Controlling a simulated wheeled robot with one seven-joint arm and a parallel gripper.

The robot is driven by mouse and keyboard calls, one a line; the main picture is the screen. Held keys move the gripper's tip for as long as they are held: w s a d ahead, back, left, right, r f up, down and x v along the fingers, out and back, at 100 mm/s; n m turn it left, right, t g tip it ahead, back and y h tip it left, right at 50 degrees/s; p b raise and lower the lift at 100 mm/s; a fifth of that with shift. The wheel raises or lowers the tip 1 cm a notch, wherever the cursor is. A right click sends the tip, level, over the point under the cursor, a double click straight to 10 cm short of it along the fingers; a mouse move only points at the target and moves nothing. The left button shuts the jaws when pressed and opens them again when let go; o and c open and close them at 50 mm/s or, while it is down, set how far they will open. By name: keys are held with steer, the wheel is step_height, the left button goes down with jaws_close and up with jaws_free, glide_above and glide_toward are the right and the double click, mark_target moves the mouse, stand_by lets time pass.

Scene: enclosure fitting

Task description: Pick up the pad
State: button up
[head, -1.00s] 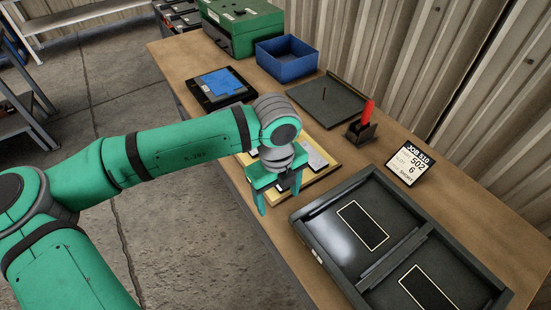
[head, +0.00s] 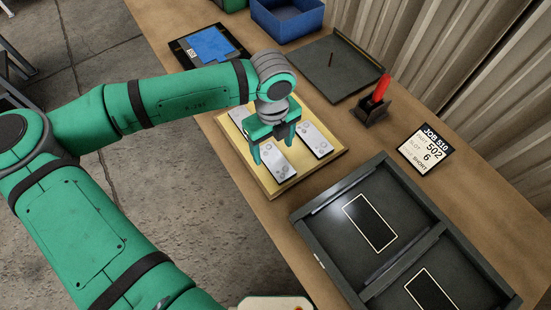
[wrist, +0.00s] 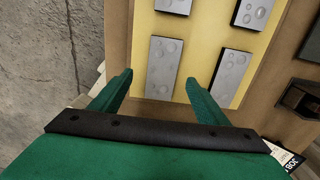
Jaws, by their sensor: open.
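Several grey rectangular pads with round marks lie on a yellow board with a wooden edge (head: 272,191). In the head view one pad (head: 277,161) lies at the near side and another (head: 314,141) to the right; my arm partly covers the rest. My gripper (head: 274,148) is open and points down over the board. In the wrist view a pad (wrist: 163,66) lies ahead, between the lines of my open fingers (wrist: 160,79). A second pad (wrist: 232,72) lies beyond the right finger. Nothing is between the fingertips; their height above the pads is hard to tell.
A dark two-bay enclosure (head: 402,215) with white-outlined dark rectangles stands at right. Behind are a job card (head: 426,149), a red-handled tool (head: 382,87) in a holder, a dark tray (head: 344,76), a blue bin (head: 289,22) and a blue sheet (head: 212,45).

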mark_target(275, 161)
steer(key=shift+d+f, duration=0.15)
steer(key=shift+f, duration=1.3)
steer(key=shift+d+f, duration=0.1)
steer(key=shift+f, duration=1.3)
steer(key=c, duration=1.2)
